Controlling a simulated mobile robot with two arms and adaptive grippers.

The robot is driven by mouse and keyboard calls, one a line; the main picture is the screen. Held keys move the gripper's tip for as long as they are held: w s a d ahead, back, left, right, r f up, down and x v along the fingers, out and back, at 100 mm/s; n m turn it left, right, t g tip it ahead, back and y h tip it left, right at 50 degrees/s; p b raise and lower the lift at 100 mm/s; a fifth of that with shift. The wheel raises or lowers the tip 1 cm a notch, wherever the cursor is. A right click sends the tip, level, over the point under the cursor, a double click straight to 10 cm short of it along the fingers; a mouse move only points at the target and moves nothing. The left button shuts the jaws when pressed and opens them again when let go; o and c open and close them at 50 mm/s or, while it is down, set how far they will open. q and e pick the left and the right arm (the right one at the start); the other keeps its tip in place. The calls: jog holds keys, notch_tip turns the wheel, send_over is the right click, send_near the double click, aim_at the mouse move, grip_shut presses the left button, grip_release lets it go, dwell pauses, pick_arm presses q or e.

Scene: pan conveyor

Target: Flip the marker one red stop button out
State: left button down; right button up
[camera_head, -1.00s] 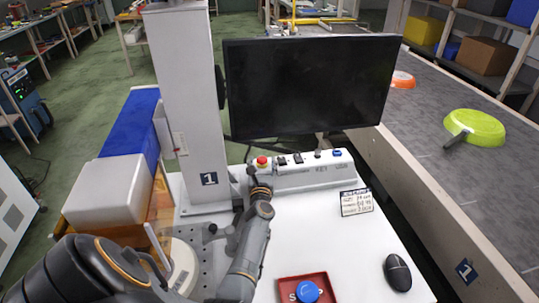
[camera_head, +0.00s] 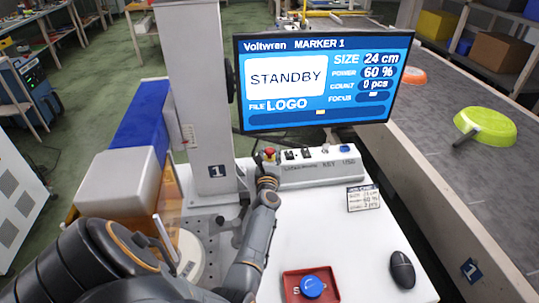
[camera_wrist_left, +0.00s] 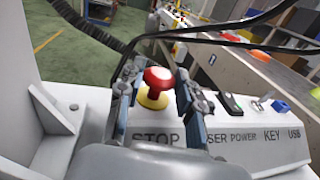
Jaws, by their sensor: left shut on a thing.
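The red stop button (camera_head: 270,154) sits on the left end of the white control box (camera_head: 320,172), above the word STOP in the left wrist view. There its red cap (camera_wrist_left: 158,78) stands on a yellow base (camera_wrist_left: 152,97). My left gripper (camera_head: 267,165) is at the button, with one finger on each side of the red cap, and is shut on it. The marker one monitor (camera_head: 320,110) is lit and reads STANDBY, MARKER 1. My right gripper is not in view.
A red tray (camera_head: 298,290) with a blue round piece (camera_head: 312,286) lies at the table front. A black mouse (camera_head: 402,269) and a small label card (camera_head: 363,198) are at the right. A conveyor (camera_head: 500,180) with a green pan (camera_head: 486,126) runs alongside.

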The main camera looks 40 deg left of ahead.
pick_arm(q)
jog(key=shift+r, duration=0.4)
jog(key=shift+a, duration=0.1)
jog(key=c, duration=0.8)
grip_release()
jog(key=shift+c, duration=0.2)
